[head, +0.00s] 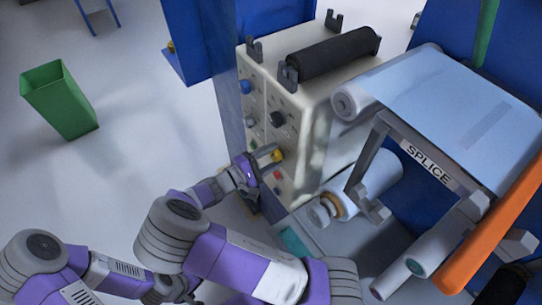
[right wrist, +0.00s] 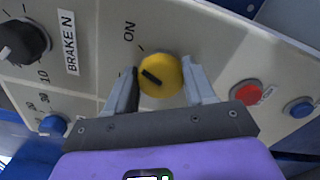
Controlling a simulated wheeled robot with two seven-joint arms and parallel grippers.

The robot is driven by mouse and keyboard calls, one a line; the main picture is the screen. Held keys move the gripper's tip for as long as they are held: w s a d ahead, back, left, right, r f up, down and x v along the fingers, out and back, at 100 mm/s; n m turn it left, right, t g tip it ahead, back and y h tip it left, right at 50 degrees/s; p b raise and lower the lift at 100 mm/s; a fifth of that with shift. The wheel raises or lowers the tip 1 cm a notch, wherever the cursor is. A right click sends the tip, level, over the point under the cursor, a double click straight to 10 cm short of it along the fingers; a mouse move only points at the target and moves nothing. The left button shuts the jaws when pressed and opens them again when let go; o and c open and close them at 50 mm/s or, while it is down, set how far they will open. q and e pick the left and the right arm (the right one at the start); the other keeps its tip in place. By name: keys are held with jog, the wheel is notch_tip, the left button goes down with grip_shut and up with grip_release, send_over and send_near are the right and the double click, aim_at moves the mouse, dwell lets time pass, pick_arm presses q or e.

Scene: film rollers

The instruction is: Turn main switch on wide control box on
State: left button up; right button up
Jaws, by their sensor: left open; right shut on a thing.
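The wide control box (head: 312,120) is a cream panel box with knobs and buttons on its front face. The yellow main switch (head: 277,155) sits low on that face; in the right wrist view the yellow knob (right wrist: 161,76) has a black pointer bar angled toward the upper left. An "ON" label stands above and left of it. My right gripper (head: 268,161) is shut on the yellow knob, with its fingers (right wrist: 160,90) on either side. My left gripper (head: 170,289) is at the bottom of the head view, away from the box and partly hidden by my right arm.
A red button (right wrist: 247,92) and a blue button (right wrist: 299,107) are right of the knob. A black brake knob (right wrist: 22,42) is left. A black roller (head: 333,54) lies on the box top. The splice table (head: 465,105) and rollers stand right. A green bin (head: 60,102) stands left.

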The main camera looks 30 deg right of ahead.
jog(key=shift+m, duration=1.1)
jog(key=shift+f, duration=0.1)
jog(key=o, duration=1.1)
jog(key=shift+c, duration=0.2)
jog(key=shift+a, duration=0.1)
jog(key=a+p, duration=0.1)
jog(key=a, duration=0.6)
jog(key=shift+s+a, duration=0.25)
jog(key=shift+s, duration=0.1)
